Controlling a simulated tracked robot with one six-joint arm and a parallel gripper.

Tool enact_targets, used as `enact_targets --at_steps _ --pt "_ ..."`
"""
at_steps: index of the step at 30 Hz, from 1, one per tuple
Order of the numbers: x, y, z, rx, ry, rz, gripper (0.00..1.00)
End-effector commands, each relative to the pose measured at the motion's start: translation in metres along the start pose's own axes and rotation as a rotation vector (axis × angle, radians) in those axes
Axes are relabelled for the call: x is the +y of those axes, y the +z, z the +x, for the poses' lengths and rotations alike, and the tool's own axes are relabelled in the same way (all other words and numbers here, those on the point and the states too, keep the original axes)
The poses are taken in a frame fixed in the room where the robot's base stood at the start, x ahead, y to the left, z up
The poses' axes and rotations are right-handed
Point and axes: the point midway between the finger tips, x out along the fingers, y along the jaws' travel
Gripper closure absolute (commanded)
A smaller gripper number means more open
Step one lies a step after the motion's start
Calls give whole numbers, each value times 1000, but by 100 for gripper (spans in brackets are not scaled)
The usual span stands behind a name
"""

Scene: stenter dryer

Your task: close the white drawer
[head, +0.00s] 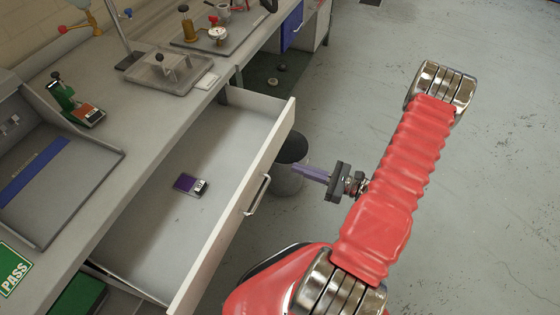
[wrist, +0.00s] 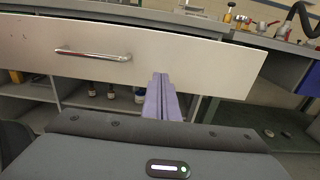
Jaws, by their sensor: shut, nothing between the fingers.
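The white drawer (head: 233,205) stands pulled out from under the bench in the head view. Its front carries a metal bar handle (head: 256,195). A small purple and grey device (head: 190,185) lies inside it. My gripper (head: 302,171) is shut and empty, with its purple fingers pointing at the drawer front from the outside. In the wrist view, the drawer front (wrist: 190,58) spans the upper part, with the handle (wrist: 93,54) left of my gripper (wrist: 159,78). The fingertips overlap the lower part of the front there; I cannot tell whether they touch it.
A dark bin (head: 290,160) stands on the floor beyond the drawer front. A blue drawer (head: 291,27) is farther along. The floor at right is clear.

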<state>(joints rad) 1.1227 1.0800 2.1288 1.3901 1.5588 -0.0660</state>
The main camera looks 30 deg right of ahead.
Motion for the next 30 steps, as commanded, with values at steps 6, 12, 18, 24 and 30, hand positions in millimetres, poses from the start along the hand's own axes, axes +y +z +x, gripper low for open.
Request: enact_targets --at_steps 6,12,18,24,30 --pt "1 0 27 0 3 0 100" --pt "1 0 50 0 3 0 100" --pt "0 0 70 0 2 0 100" --pt "0 0 79 0 0 0 100" --pt "0 0 80 0 -1 0 100"
